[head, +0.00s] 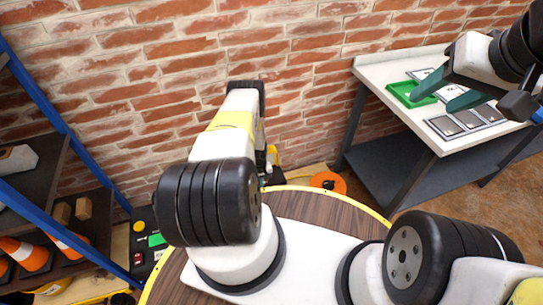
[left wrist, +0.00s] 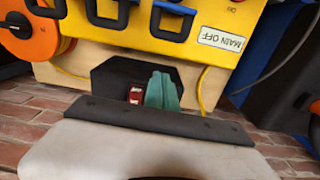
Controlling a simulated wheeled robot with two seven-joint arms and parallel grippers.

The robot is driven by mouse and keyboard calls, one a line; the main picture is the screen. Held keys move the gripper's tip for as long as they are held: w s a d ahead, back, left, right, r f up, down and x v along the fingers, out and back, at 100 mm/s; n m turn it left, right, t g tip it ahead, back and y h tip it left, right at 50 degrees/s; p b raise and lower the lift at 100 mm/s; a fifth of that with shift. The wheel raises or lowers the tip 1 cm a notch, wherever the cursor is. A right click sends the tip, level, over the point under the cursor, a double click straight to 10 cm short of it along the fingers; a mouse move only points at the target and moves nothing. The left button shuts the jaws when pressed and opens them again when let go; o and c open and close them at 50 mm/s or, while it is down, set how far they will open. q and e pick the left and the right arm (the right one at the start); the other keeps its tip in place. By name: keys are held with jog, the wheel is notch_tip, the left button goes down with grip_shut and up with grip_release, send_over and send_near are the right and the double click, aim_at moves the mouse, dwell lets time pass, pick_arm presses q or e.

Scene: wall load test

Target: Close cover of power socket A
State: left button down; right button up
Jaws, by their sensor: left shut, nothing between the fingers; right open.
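In the head view my left arm hides most of the box; a yellow bit (head: 273,156) shows. My right gripper (head: 435,92) is open and empty above the table at right.
The white table (head: 400,128) holds a green tray (head: 408,92) and grey panels (head: 467,119). An orange reel (head: 328,182) is near the wall, also in the left wrist view (left wrist: 28,42). A blue-framed shelf (head: 60,135) with cones stands at left. A brick wall is behind.

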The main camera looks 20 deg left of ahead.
pick_arm(q)
jog(key=shift+s+d+f, duration=0.35)
jog(key=shift+s+f, duration=0.15)
jog(key=shift+f, duration=0.2)
jog(key=shift+s+d+f, duration=0.4)
jog(key=shift+s+f, duration=0.15)
jog(key=shift+f, duration=0.15)
jog(key=shift+s+d+f, duration=0.35)
jog(key=shift+s+f, duration=0.15)
jog(key=shift+f, duration=0.2)
